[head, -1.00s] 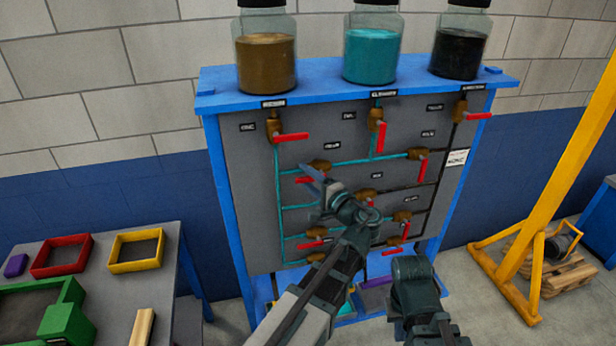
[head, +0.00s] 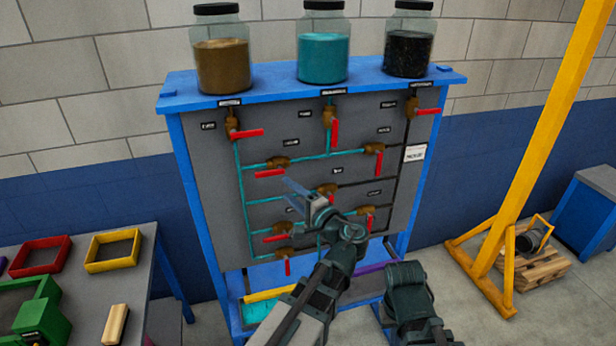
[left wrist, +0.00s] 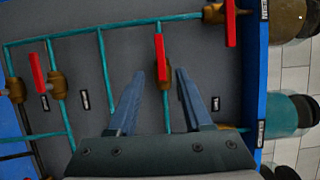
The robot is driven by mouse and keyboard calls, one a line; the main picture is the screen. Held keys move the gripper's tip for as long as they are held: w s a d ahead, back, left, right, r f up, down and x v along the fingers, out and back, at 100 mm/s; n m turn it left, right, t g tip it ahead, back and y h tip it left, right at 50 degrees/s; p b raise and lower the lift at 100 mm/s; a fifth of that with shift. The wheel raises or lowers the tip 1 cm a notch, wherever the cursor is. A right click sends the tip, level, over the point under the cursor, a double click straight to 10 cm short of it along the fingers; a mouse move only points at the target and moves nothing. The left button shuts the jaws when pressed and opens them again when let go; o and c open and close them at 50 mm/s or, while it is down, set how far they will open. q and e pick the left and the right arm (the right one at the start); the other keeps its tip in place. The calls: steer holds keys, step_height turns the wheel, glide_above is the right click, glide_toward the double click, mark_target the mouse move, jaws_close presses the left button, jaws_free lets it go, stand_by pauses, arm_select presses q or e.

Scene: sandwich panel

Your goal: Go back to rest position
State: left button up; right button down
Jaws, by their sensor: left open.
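My left gripper (head: 287,190) is open and empty in front of the grey valve panel (head: 205,185) in its blue frame. It also shows open in the left wrist view (left wrist: 158,76), with both blue-grey fingers apart. A red valve handle (left wrist: 160,58) shows beyond and between the fingertips, with no contact visible. My left forearm covers part of the lower panel. Part of my right arm (head: 410,295) shows low in the head view, but its gripper is out of sight.
Jars of brown (head: 222,65), teal (head: 323,58) and black (head: 408,52) contents stand on the panel's top shelf. A table with trays (head: 112,266) is at left. A yellow hoist frame (head: 508,250) stands at right. Bare floor lies between panel and hoist.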

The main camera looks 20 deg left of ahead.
arm_select(q)
steer(key=s+d+f+n+g+h+b, duration=0.25)
steer(key=s+d+f+h, duration=0.2)
steer(key=f, duration=0.55)
steer(key=s+d+f+n+g+h+b, duration=0.1)
steer(key=s+d+f+g+h, duration=0.3)
steer(key=f, duration=0.6)
steer(key=s+d+f+g+h+b, duration=0.1)
steer(key=s+d+f+g+h, duration=0.2)
steer(key=s+d, duration=0.7)
step_height(320, 180, down, 4)
steer(key=shift+s+d+r+h, duration=0.1)
steer(key=shift+s+d+h, duration=0.1)
steer(key=shift+d+h, duration=0.75)
